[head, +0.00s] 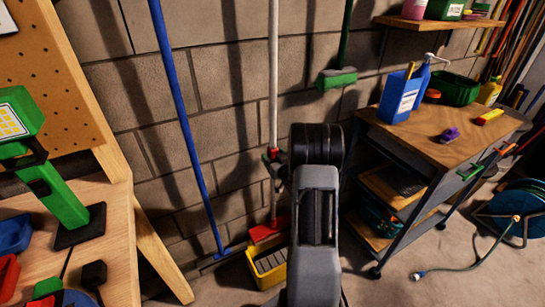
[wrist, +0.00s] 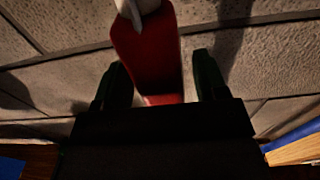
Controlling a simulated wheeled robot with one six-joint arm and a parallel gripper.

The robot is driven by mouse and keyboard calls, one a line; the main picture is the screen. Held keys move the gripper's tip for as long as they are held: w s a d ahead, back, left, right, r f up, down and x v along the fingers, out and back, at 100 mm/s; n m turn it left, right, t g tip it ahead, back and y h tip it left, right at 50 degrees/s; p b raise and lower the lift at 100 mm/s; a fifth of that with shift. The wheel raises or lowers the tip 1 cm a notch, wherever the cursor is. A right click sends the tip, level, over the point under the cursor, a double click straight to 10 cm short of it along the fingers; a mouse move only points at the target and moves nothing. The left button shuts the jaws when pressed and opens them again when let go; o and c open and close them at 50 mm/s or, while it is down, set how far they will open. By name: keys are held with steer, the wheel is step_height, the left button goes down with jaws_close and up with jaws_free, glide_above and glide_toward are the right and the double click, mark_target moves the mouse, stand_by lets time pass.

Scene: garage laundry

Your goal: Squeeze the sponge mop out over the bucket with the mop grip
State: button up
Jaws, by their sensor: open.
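The sponge mop has a pale handle (head: 273,75) standing upright against the block wall. Its red head (head: 268,231) is low, at the yellow bucket (head: 256,280) on the floor. I cannot tell whether the head touches the bucket. A red mop grip (wrist: 148,50) fills the middle of the wrist view, with a pale piece at its top. My gripper (wrist: 157,80) is open, with one dark green finger on each side of the red grip and gaps showing. In the head view my arm hides most of the gripper and part of the mop and bucket.
A blue-handled tool (head: 178,100) leans on the wall left of the mop. A green brush (head: 337,78) hangs to the right. A wooden workbench (head: 115,215) is at the left, a loaded cart (head: 435,145) at the right. A hose reel (head: 515,205) stands beyond it.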

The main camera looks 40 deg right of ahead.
steer(key=shift+w, duration=0.15)
steer(key=shift+c, duration=0.5)
jaws_close()
